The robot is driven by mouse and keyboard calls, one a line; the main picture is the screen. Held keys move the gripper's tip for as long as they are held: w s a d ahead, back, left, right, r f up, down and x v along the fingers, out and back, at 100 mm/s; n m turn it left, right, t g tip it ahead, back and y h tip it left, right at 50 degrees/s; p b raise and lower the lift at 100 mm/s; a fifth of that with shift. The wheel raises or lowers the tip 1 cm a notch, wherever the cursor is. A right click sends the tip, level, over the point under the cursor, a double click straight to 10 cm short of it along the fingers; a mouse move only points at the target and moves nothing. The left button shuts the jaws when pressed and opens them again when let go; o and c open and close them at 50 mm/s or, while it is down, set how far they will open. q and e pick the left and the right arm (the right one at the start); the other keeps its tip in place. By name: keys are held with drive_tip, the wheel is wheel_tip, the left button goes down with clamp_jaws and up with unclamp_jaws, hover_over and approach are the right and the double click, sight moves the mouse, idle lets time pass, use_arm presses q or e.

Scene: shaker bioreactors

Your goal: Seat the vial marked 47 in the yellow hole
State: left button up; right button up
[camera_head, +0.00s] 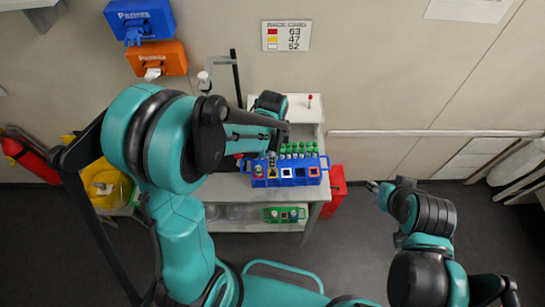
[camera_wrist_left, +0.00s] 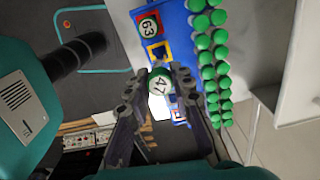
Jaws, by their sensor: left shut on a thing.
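The vial marked 47 (camera_wrist_left: 160,85) has a green rim and a white top, and my left gripper (camera_wrist_left: 157,88) is shut on it. The blue rack (camera_head: 300,182) stands on the bench, and it also shows in the left wrist view (camera_wrist_left: 176,20). Its yellow hole (camera_wrist_left: 158,51) looks empty and lies just beyond the held vial in that view. A vial marked 63 (camera_wrist_left: 149,27) sits in the red-framed hole. In the head view my left gripper (camera_head: 272,153) is over the rack, largely hidden by its arm. My right gripper (camera_head: 373,186) is away to the right, its fingers too small to read.
Several green-capped vials (camera_wrist_left: 221,52) stand in rows along the rack's back. A wall card (camera_head: 286,36) pairs red with 63, yellow with 47 and white with 52. A green rack (camera_head: 284,214) is on the lower shelf. A red box (camera_head: 335,185) stands right of the bench.

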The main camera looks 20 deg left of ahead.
use_arm(q)
drive_tip(key=shift+f+b, duration=3.3)
drive_tip(key=shift+b, duration=0.05)
idle(3.1)
drive_tip(key=o, duration=0.9)
drive_tip(key=shift+o, duration=0.2)
drive_tip(key=shift+r, duration=0.15)
wheel_tip(320, 180, up, 12)
drive_tip(key=shift+f, duration=0.1)
